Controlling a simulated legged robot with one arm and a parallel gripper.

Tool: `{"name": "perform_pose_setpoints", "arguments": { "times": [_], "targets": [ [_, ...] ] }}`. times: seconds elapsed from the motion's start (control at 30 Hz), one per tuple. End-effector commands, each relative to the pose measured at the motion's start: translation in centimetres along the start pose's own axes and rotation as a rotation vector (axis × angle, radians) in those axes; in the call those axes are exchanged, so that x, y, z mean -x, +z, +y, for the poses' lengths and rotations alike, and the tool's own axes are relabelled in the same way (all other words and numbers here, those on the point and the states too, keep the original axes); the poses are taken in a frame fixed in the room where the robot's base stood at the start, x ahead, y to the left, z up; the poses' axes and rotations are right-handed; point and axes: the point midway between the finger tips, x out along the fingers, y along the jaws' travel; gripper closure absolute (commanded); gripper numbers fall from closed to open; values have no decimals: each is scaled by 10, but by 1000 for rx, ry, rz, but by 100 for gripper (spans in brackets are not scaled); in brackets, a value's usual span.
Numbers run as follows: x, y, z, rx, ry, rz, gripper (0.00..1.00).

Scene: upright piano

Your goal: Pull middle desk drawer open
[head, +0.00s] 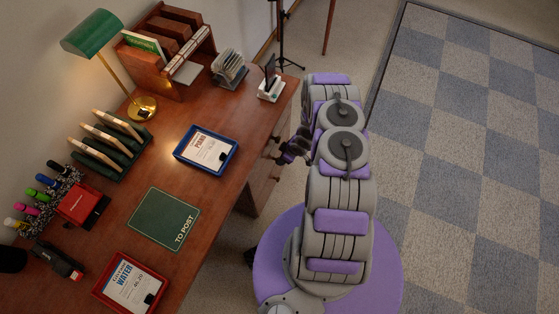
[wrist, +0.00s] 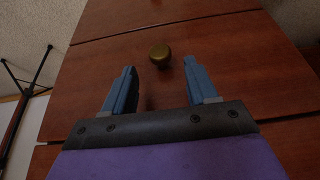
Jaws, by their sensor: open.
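In the wrist view a brown wooden drawer front (wrist: 225,58) fills the middle, with a round brass knob (wrist: 159,55) on it. My gripper (wrist: 159,80) is open, its two blue-grey fingers on either side of the knob's line in the picture. The knob shows just beyond the fingertips, between them, and nothing is held. The drawer looks closed. In the head view my gripper (head: 292,150) is at the desk's right side, beside the drawer fronts (head: 262,175), which are partly hidden by my arm.
The desk top (head: 225,195) holds a blue tray (head: 207,149), a red tray (head: 130,283), a green mat (head: 165,218), a green lamp (head: 90,33) and a wooden organiser (head: 168,50). A tripod stand (head: 281,40) is behind the desk. The checkered rug (head: 470,160) at right is clear.

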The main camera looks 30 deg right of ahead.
Motion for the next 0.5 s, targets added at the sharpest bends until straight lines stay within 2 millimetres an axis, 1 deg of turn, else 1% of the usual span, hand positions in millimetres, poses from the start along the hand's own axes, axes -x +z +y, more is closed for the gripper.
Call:
{"name": "perform_pose_setpoints", "arguments": {
  "times": [0.03, 0.2, 0.33, 0.5],
  "targets": [
    [-12, 0, 1, 2, 2, 1, 42],
    [-36, 2, -1, 2, -1, -1, 42],
    [-46, 0, 1, 2, 1, -1, 42],
    [-50, 0, 1, 0, 2, -1, 42]
  ]
}}
